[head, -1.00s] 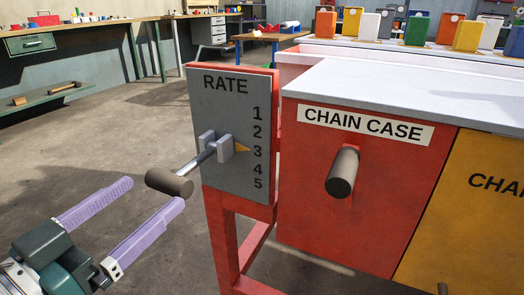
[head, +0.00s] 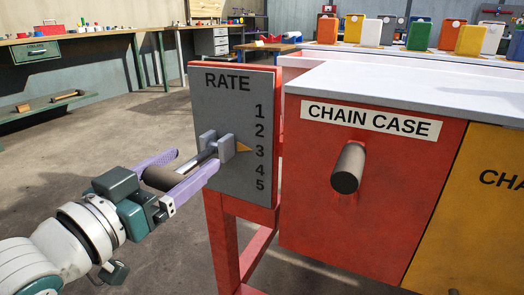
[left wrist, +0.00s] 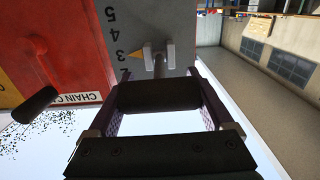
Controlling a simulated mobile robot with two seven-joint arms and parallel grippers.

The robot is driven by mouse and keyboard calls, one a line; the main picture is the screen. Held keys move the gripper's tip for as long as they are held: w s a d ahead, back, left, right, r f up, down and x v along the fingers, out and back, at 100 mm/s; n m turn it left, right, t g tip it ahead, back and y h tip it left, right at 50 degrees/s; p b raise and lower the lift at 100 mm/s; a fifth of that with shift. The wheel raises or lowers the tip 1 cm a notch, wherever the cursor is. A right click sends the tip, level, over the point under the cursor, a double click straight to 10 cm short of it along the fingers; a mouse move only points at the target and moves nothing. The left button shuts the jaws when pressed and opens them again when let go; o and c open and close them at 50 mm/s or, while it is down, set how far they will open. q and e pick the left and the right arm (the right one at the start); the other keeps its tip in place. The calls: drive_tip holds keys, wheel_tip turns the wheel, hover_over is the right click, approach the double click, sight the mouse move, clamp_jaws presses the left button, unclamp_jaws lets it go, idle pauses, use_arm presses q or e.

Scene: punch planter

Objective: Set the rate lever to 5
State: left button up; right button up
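The grey RATE plate (head: 225,180) carries the numbers 1 to 5 from top to bottom. The rate lever (head: 208,152) sticks out of it, and its yellow pointer (head: 243,148) stands at 3. The lever's dark handle (head: 163,179) lies between the two purple fingers of my left gripper (head: 195,161), which are spread apart. In the left wrist view the handle (left wrist: 160,95) spans crosswise between the fingers, its ends close to them; I cannot tell whether they touch. The pointer at 3 also shows there (left wrist: 146,52). My right gripper is not in view.
The red CHAIN CASE front (head: 400,180) with its protruding dark knob (head: 348,168) stands to the right of the plate. A yellow panel (head: 480,220) adjoins it. A red leg (head: 222,240) stands below the plate. The floor to the left is clear.

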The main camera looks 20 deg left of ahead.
use_arm(q)
clamp_jaws()
drive_tip(key=shift+f+b, duration=0.2)
drive_tip(key=shift+b, duration=0.2)
drive_tip(key=shift+w+f+t+h+b, duration=0.15)
drive_tip(key=shift+f+t+b, duration=0.95)
drive_tip(key=shift+b, duration=2.25)
drive_tip(key=shift+w+f+t+h+b, duration=0.1)
drive_tip(key=shift+w+f+t+b, duration=0.35)
drive_tip(key=shift+t+b, duration=2.05)
drive_tip(key=shift+w+f+t+h+b, duration=0.1)
drive_tip(key=shift+f+t+b, duration=0.65)
drive_tip(key=shift+b, duration=3.45)
drive_tip(key=shift+f+g, duration=0.2)
drive_tip(key=shift+g, duration=0.05)
drive_tip(key=shift+o, duration=1.5)
unclamp_jaws()
